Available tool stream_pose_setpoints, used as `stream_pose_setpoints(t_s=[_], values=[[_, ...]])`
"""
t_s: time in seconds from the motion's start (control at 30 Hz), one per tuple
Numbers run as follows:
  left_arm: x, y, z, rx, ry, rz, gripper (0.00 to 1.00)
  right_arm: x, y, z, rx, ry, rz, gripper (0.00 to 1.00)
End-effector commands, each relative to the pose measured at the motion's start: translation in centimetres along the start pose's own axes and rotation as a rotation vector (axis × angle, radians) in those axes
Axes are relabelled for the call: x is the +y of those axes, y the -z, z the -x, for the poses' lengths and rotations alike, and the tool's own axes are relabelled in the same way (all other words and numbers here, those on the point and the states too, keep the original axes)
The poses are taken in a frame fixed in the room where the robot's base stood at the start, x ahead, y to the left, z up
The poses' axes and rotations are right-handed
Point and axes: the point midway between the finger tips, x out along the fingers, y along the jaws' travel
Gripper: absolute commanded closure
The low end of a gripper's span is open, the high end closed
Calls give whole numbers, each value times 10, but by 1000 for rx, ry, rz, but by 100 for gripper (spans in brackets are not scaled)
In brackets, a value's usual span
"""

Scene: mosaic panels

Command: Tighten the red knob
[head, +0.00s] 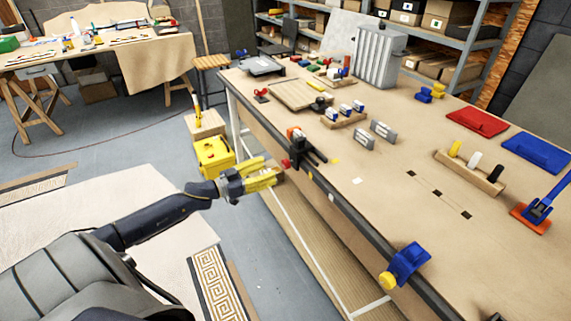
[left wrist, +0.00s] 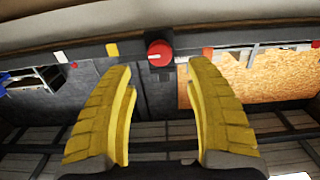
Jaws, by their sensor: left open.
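The red knob (left wrist: 159,54) shows in the left wrist view just beyond and between my open yellow fingertips, apart from them. In the head view the red knob (head: 286,163) sits at the front of a dark clamp-like fixture (head: 309,152) on the table's near edge. My left gripper (head: 279,175) is open beside the table edge, close to the knob and slightly below it; it also shows in the left wrist view (left wrist: 159,75). Nothing is between its fingers. My right gripper is in neither view.
The workbench (head: 390,185) carries a blue vise with a yellow knob (head: 405,263) on its near edge. A wooden block with pegs (head: 470,172) and red (head: 477,121) and blue (head: 537,152) trays lie farther right. A yellow toolbox (head: 214,157) stands behind my left gripper.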

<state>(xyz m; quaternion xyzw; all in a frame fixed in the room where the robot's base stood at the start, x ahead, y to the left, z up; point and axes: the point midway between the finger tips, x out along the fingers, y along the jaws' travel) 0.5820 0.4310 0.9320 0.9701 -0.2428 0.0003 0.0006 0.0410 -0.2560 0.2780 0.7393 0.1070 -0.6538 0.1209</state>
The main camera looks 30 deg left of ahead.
Motion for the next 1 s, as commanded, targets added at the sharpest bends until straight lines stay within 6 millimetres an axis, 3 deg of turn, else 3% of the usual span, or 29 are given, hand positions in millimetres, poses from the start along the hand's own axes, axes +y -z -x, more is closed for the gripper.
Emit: stream_pose_setpoints(t_s=[0.5,1.0], values=[[-1,0,-60,0,1,-1,45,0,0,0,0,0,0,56],[0,0,-75,-1,0,-1,45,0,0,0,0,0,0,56]])
